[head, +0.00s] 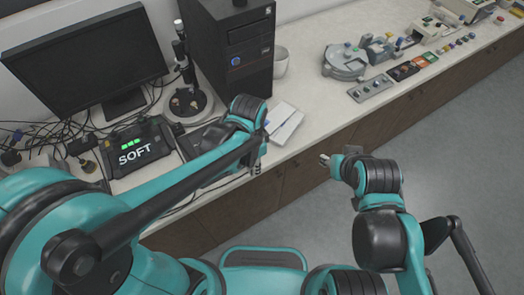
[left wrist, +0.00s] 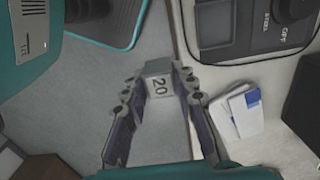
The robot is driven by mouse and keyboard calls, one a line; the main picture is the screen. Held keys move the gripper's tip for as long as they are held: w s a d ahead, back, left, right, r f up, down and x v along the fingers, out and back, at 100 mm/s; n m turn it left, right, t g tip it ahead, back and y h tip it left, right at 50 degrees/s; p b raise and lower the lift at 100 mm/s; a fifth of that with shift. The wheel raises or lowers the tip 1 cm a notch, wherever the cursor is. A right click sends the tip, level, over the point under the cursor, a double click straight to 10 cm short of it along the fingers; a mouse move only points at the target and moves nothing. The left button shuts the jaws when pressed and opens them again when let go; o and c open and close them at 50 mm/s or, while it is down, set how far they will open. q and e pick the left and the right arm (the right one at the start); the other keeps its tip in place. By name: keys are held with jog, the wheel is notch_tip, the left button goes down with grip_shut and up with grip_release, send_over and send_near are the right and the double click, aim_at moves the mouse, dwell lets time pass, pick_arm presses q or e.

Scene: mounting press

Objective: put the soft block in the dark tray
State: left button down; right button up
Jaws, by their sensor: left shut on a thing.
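My left gripper (left wrist: 160,100) is shut on a small grey block (left wrist: 158,86) marked "20", held between the fingertips in the left wrist view. In the head view, my left gripper (head: 257,160) is over the counter's front edge, and the block cannot be made out there. A dark, flat tray (head: 403,71) lies in a row of small trays at the upper right, well away from the gripper. A black display (head: 137,153) at the left reads "SOFT" in white, with green lights above. My right gripper (head: 327,160) is off the counter's front; its jaws are too small to read.
White papers (head: 284,121) lie just right of my left gripper. A computer tower (head: 232,50), a white cup (head: 280,62) and a monitor (head: 85,60) stand behind. A grey machine (head: 346,62) stands left of the trays. The counter between the papers and this machine is mostly clear.

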pick_arm(q)
jog(key=shift+w+d+f, duration=0.15)
jog(key=w+a+f+b, duration=0.1)
jog(key=w+a+f, duration=0.1)
jog(key=w+a+f+b, duration=0.1)
jog(key=w+a+f, duration=0.1)
jog(key=w+a, duration=0.1)
jog(key=w+a+f+b, duration=0.1)
jog(key=w+a+f, duration=0.1)
jog(key=a, duration=0.1)
jog(key=shift+w+a+f, duration=0.1)
jog(key=shift+w+f, duration=0.25)
jog(key=shift+f, duration=0.05)
notch_tip(320, 180, down, 4)
jog(key=shift+f+b, duration=0.1)
jog(key=shift+b, duration=0.95)
pick_arm(e)
jog(key=f, duration=0.5)
jog(key=shift+w+d, duration=0.1)
jog(key=shift+d, duration=0.2)
pick_arm(q)
jog(key=c, duration=1.2)
grip_release()
pick_arm(e)
jog(key=shift+f, duration=0.1)
